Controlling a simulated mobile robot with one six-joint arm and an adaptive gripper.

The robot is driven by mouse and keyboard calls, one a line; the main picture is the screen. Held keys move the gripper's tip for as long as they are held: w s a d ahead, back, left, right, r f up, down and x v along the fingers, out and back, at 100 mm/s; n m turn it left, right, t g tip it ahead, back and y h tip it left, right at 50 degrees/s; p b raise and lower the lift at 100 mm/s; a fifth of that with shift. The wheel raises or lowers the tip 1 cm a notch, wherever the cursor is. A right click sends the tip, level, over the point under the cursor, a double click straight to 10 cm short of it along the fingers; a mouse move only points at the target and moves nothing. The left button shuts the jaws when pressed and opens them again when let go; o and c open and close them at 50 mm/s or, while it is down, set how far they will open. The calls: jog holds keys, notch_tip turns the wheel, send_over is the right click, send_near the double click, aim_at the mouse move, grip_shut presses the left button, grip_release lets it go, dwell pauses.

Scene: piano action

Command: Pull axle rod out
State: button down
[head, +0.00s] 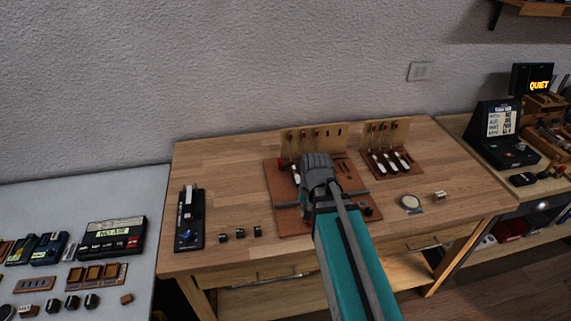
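A brown wooden board (262,187) with an upright light-wood back panel (294,146) stands mid-table and holds piano-action parts. A thin grey bar (284,205) runs across the board and passes behind my arm; it may be the axle rod, but I cannot tell for certain. White-ended parts (295,174) show just left of my gripper. My gripper (317,160) is over the middle of the board, seen from behind. Its fingertips and whatever lies between or under them are hidden, so I cannot tell whether it touches anything.
A second, smaller piano-action stand (392,160) is close on the right. A black device (188,218) and several small dark blocks (239,234) lie left on the wooden table (215,160). A round disc (410,202) lies on the right. The table's back left is clear.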

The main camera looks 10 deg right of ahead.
aim_at(284, 165)
jog(key=w+m+y, duration=0.1)
jog(key=w+m, duration=0.2)
jog(key=w, duration=0.1)
jog(key=w+d+r+m+t+y, duration=0.1)
jog(key=w+m, duration=0.3)
jog(key=w+r+m+y, duration=0.1)
jog(key=w+m, duration=0.2)
jog(key=w, duration=0.1)
jog(key=shift+w+d+m+t+y, duration=0.25)
jog(key=shift+d+m+t+y, duration=0.05)
jog(key=shift+d+m+y, duration=0.1)
jog(key=w+d+r+m+y, duration=0.1)
jog(key=w+m, duration=0.2)
jog(key=w+d+r+m+t+y, duration=0.1)
jog(key=w+d+m, duration=0.1)
jog(key=w+m, duration=0.1)
jog(key=w+d+r+m+t+y, duration=0.1)
jog(key=w+m, duration=0.2)
jog(key=shift+w+d+r+m, duration=0.15)
jog(key=shift+w+d+m, duration=0.05)
jog(key=shift+w+m, duration=0.1)
jog(key=b+x, duration=0.6)
jog(key=x, duration=0.2)
jog(key=shift+b+x, duration=0.6)
jog(key=shift+x, duration=0.45)
jog(key=shift+w+r, duration=0.1)
